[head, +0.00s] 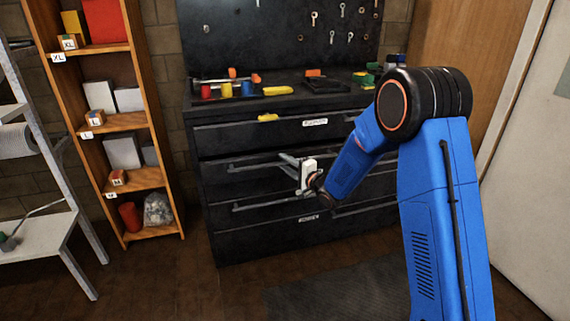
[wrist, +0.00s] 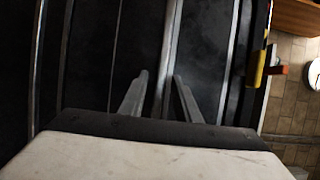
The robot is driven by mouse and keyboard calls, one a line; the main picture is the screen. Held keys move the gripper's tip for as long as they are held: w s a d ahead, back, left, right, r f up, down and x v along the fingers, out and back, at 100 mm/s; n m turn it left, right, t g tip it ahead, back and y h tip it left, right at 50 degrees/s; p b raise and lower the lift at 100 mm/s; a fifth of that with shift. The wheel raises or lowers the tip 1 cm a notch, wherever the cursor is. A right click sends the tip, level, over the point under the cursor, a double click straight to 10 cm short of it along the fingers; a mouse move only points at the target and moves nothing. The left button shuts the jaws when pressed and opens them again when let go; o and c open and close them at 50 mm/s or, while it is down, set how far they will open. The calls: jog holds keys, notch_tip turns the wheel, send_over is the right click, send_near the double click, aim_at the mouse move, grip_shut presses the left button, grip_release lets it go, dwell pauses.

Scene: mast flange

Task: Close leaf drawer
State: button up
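A black drawer cabinet (head: 225,140) stands against the wall in the head view, with several stacked drawers and long bar handles. I cannot tell which one is the leaf drawer; the labels are too small to read. My gripper (head: 287,161) is in front of the middle drawers, close to a long bar handle (head: 255,163). In the wrist view my gripper (wrist: 157,98) has its two fingers apart, with a pale bar (wrist: 169,55) running between them. I cannot tell whether the fingers touch it. My wrist and forearm hide part of the cabinet's right side.
Yellow, red and blue items (head: 227,90) lie on the cabinet top below a tool pegboard (head: 270,35). A wooden shelf (head: 122,123) stands left, beside a metal rack (head: 60,222). A dark mat (head: 320,288) lies on the clear floor in front.

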jog(key=shift+w+a, duration=0.2)
jog(key=shift+w, duration=0.05)
grip_shut()
jog(key=w, duration=0.2)
jog(key=w+a, duration=0.1)
jog(key=w, duration=0.1)
jog(key=shift+w+a, duration=0.15)
grip_release()
